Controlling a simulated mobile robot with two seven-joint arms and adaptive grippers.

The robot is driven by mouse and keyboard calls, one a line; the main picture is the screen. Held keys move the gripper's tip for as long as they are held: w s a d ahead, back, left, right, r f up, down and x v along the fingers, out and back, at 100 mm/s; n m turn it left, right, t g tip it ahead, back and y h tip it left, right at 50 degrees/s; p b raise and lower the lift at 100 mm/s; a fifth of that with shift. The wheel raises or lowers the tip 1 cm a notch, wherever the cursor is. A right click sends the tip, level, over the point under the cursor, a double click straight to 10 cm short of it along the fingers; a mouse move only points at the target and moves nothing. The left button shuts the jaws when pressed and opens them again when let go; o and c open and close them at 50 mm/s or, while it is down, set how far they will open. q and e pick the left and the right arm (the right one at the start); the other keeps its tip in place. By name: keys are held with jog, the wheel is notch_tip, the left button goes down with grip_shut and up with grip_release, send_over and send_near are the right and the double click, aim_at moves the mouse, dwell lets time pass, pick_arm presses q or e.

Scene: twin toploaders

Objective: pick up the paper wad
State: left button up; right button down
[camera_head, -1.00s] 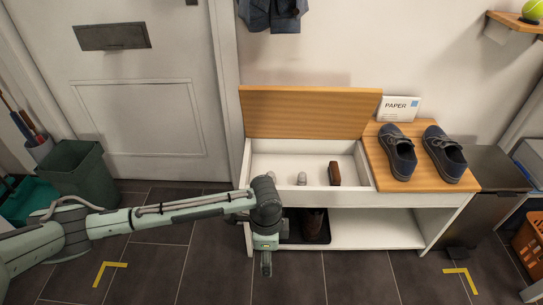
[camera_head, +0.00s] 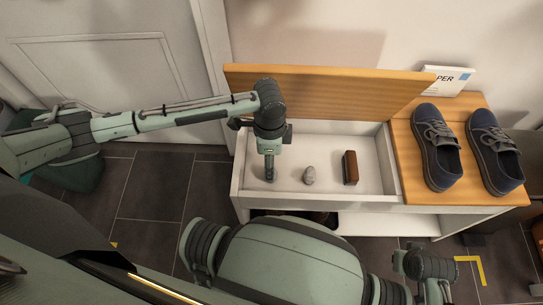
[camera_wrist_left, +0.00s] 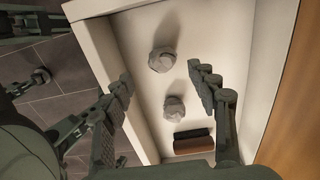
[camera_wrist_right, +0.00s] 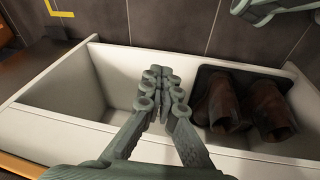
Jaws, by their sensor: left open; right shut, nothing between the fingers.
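Two small pale grey crumpled lumps lie in the white bench compartment; I cannot tell for sure which is the paper wad. In the left wrist view one lump (camera_wrist_left: 162,59) is farther up and the other lump (camera_wrist_left: 174,107) lies nearer the brush. In the head view the lump by the brush (camera_head: 310,175) is clear; the other is mostly hidden by my left gripper (camera_head: 269,172). That gripper (camera_wrist_left: 163,82) is open, pointing down over the compartment, its fingers apart with nothing held. My right gripper (camera_wrist_right: 163,85) is shut and empty in front of the bench.
A brown brush (camera_head: 350,167) lies right of the lumps. The raised wooden lid (camera_head: 330,95) stands behind the compartment. Blue shoes (camera_head: 436,145) sit on the wooden top at right. Brown boots (camera_wrist_right: 225,100) stand in a dark tray on the lower shelf.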

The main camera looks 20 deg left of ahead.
pick_arm(q)
jog(key=shift+f, duration=0.4)
notch_tip(320, 180, down, 6)
jog(key=shift+w+f+b, duration=0.15)
jog(key=shift+b, duration=0.3)
jog(key=shift+f, duration=0.3)
pick_arm(e)
jog(key=shift+w+r, duration=0.2)
jog(key=shift+r, duration=0.95)
pick_arm(q)
jog(key=shift+c, duration=0.3)
jog(key=c, duration=0.8)
